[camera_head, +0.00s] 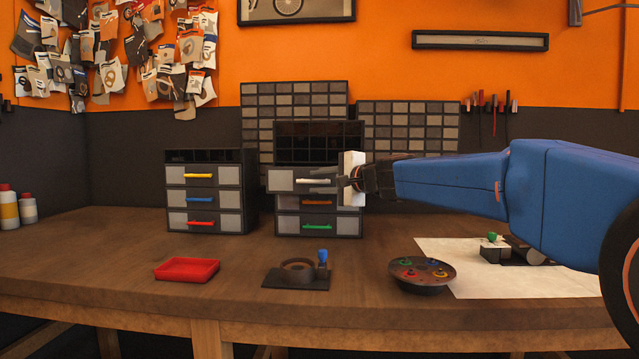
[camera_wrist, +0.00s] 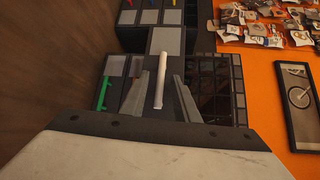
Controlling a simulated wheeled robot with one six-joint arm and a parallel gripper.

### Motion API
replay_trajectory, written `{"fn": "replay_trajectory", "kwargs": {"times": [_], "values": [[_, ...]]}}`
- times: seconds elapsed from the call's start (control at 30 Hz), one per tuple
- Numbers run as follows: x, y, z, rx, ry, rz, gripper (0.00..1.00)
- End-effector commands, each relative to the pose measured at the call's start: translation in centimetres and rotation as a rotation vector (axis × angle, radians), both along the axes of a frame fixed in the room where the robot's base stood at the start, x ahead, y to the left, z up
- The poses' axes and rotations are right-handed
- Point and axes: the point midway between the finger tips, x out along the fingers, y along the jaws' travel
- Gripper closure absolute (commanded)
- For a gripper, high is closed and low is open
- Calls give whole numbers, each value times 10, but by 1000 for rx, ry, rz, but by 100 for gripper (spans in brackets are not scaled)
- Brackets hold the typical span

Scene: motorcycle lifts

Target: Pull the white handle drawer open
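The white handle (camera_head: 313,181) is on the top drawer of the right-hand cabinet (camera_head: 272,225). That drawer's grey front (camera_head: 283,181) stands out a little from the drawers below it. In the wrist view the white handle (camera_wrist: 160,85) lies in line with the gap between my fingers. My gripper (camera_head: 345,183) is just right of the handle in the head view, and its fingers (camera_wrist: 171,70) are apart in the wrist view. I cannot tell whether either finger touches the handle. My gripper hides the drawer's right part in the head view.
An orange handle (camera_head: 317,202) and a green handle (camera_head: 317,226) sit below. Another drawer cabinet (camera_head: 250,190) stands left. A red tray (camera_head: 187,269), a black holder (camera_head: 297,275) and a round dish (camera_head: 422,285) lie on the workbench (camera_head: 110,265). Bench space before the cabinets is clear.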

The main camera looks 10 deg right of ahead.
Motion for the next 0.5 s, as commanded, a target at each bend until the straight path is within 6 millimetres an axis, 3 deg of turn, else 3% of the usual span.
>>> {"fn": "replay_trajectory", "kwargs": {"times": [0.27, 0.5], "values": [[-10, -6, 2, 0, -1, -1, 72], [-47, -25, 8, -1, -2, -3, 72]]}}
